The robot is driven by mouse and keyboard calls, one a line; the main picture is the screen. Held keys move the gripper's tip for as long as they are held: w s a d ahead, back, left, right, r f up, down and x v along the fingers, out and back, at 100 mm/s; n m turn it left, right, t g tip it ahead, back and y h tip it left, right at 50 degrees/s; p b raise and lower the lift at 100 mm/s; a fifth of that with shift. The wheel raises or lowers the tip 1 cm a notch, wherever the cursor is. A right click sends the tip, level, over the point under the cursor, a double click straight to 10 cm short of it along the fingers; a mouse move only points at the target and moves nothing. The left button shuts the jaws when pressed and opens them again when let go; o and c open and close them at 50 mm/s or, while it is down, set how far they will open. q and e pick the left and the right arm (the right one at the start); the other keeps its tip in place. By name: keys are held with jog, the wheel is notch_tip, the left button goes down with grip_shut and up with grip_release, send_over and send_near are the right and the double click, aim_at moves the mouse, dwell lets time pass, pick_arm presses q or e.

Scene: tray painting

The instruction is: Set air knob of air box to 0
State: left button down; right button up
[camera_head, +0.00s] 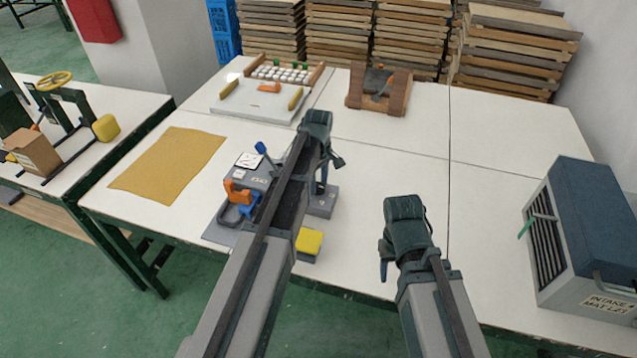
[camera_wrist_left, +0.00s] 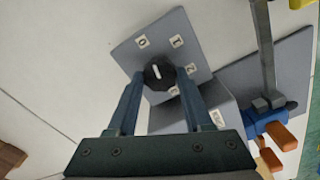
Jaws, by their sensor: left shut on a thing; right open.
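The air box shows as a grey panel (camera_wrist_left: 205,45) in the left wrist view, with white labels including 0, 1 and 2 around a black air knob (camera_wrist_left: 157,73). A white mark on the knob slants up toward the 0 label (camera_wrist_left: 142,41). My left gripper (camera_wrist_left: 158,76) is shut on the knob, one finger on each side. My right gripper (camera_head: 384,272) is open and empty over the table, to the right.
A grey machine with an orange clamp (camera_head: 238,192) and a yellow block (camera_head: 309,242) stands beside the panel. A yellow mat (camera_head: 168,165) lies left. A white tray (camera_head: 262,105) and a wooden stand (camera_head: 379,88) are behind. A blue-topped intake box (camera_head: 600,220) stands right.

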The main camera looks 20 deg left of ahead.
aim_at(318, 186)
pick_arm(q)
jog(key=shift+n, duration=1.1)
jog(key=shift+c, duration=1.5)
grip_release()
jog(key=shift+r, duration=0.1)
notch_tip(318, 186, up, 14)
jog(key=p, duration=1.4)
pick_arm(e)
notch_tip(318, 186, up, 14)
pick_arm(q)
jog(key=shift+f, duration=0.2)
pick_arm(e)
jog(key=shift+f, duration=0.15)
